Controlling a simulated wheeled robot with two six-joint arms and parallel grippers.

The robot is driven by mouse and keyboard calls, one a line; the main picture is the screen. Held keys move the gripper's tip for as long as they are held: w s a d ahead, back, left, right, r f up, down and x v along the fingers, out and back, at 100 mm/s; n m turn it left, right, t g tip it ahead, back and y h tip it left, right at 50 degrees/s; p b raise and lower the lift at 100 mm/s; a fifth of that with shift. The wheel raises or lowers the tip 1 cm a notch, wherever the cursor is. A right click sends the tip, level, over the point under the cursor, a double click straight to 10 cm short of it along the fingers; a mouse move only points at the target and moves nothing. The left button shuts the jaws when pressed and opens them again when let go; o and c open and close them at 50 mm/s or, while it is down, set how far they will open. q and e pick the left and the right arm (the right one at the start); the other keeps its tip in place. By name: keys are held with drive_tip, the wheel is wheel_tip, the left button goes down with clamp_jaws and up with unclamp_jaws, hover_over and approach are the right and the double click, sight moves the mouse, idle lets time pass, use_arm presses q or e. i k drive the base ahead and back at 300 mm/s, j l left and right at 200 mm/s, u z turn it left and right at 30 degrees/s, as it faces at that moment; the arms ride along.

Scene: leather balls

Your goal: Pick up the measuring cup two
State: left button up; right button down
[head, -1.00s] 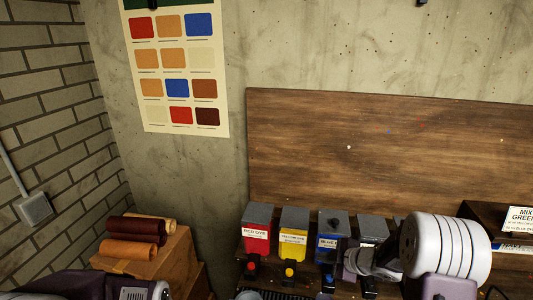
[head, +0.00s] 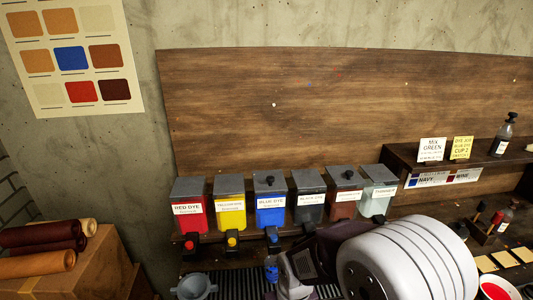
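A grey cup-like vessel (head: 195,287) stands at the bottom edge of the head view, left of the dark slatted grate; its lower part is cut off. I see no number on it, so I cannot tell whether it is measuring cup two. My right gripper (head: 290,278) is low in the middle, right of that vessel and apart from it. My own arm covers much of it, and its fingertips are not clear. A small blue item (head: 271,269) shows beside it; I cannot tell whether they touch. My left gripper is out of view.
Labelled dye dispensers, including red (head: 189,207), yellow (head: 229,206) and blue (head: 270,206), line the back. A shelf (head: 400,160) at right holds a "mix green" card (head: 431,150) and a yellow "cup 2" card (head: 462,148). A red-filled dish (head: 496,290) is at bottom right.

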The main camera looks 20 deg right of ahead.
sight(271, 264)
drive_tip(key=k+z, duration=0.1)
drive_tip(key=z, duration=0.4)
drive_tip(key=k+z, duration=0.1)
drive_tip(key=z, duration=0.4)
drive_tip(key=k+l+z, duration=0.1)
drive_tip(key=z, duration=0.35)
drive_tip(key=k+l+z, duration=0.1)
drive_tip(key=z, duration=0.4)
drive_tip(key=l+z, duration=0.1)
drive_tip(key=z, duration=0.4)
drive_tip(key=u, duration=1.75)
drive_tip(key=i+l+z, duration=0.25)
drive_tip(key=i+l, duration=0.4)
drive_tip(key=l, duration=0.15)
